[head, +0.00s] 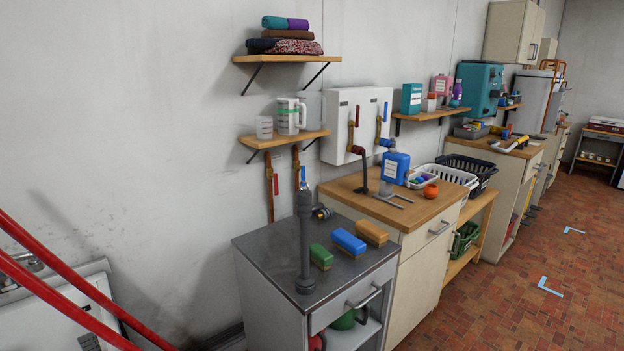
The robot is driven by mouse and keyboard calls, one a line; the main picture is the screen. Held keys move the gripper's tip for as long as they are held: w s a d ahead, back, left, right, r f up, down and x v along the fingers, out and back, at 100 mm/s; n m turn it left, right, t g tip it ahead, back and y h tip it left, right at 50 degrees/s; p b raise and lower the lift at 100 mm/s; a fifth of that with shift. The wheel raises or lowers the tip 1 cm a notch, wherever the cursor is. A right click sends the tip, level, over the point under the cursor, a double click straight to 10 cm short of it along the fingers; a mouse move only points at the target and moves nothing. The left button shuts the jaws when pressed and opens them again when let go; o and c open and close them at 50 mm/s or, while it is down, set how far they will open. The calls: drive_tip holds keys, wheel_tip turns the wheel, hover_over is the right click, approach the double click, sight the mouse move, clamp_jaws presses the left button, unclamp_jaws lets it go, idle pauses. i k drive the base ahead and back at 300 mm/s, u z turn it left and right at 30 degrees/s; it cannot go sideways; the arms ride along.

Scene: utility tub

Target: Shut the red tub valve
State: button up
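My gripper is not in view. Two red lever handles show in the head view, and I cannot tell which one is the tub valve. One red lever (276,184) sits on a copper pipe (268,190) under the lower wall shelf, beside a similar pipe with a blue lever (303,175). The other red lever (357,115) stands upright on a brass fitting on a white wall panel (340,112), left of another blue lever (385,110). The grey standpipe partly hides the lower pipes. No tub is clearly identifiable.
A grey cabinet (262,244) holds a dark standpipe (305,245) and green, blue and yellow blocks. Red bars (60,280) cross the lower left foreground.

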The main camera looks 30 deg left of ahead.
sight(275, 174)
drive_tip(key=u, duration=0.3)
drive_tip(key=i, duration=1)
drive_tip(key=u, duration=1.05)
drive_tip(key=i, duration=0.75)
drive_tip(key=u, duration=0.55)
drive_tip(key=k, duration=0.85)
drive_tip(key=u, duration=0.2)
drive_tip(key=i, duration=0.85)
drive_tip(key=z, duration=0.05)
